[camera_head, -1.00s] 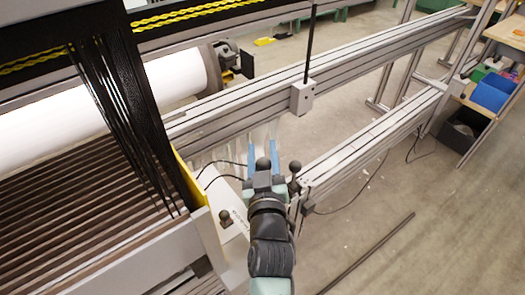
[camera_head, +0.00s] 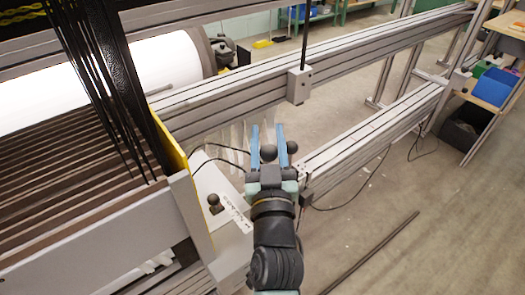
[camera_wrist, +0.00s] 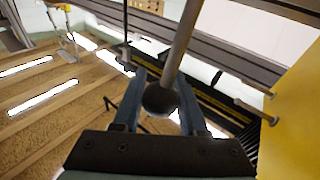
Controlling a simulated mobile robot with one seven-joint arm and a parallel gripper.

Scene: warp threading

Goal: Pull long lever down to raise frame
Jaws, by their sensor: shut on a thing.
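My gripper (camera_head: 267,128) is in the middle of the head view, its two blue fingers pointing away along the side of the loom. A round black knob (camera_head: 268,152) sits between the fingers near their base. In the wrist view the knob (camera_wrist: 160,98) is between the fingers, and the grey lever rod (camera_wrist: 182,42) runs from it toward the top. The gripper is shut on this lever at its knob end. Most of the rod is hidden in the head view. The frame that the lever raises cannot be told apart.
Another black knob (camera_head: 291,147) is close right of my gripper, and a short knob (camera_head: 214,201) stands on the pale side panel. Black warp threads (camera_head: 105,75) and a white roll (camera_head: 130,82) are left. A metal beam (camera_head: 370,62) crosses behind.

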